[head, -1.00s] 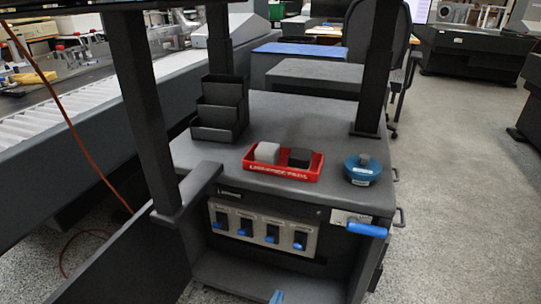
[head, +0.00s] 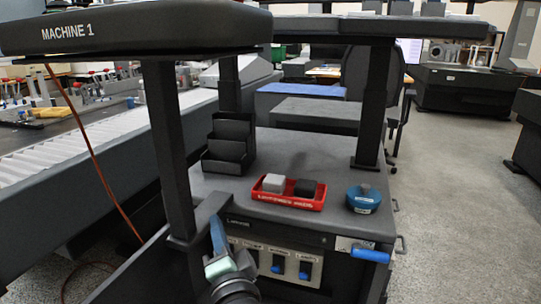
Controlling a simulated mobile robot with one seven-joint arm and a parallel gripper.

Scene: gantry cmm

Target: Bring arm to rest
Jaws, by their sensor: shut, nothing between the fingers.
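My gripper (head: 221,262) shows at the bottom of the head view, in front of the dark cabinet (head: 315,146). Its blue and pale green end points up and its fingers are closed with nothing held. It overlaps the left post and part of the switch panel (head: 285,262) in the picture. I cannot tell how far it is from them.
A red tray (head: 287,203) with a light block and a dark block, a round blue container (head: 363,199) and a stepped black holder (head: 230,146) stand on the cabinet top. A shelf marked MACHINE 1 (head: 130,30) hangs overhead. Grey floor (head: 460,190) is clear at right.

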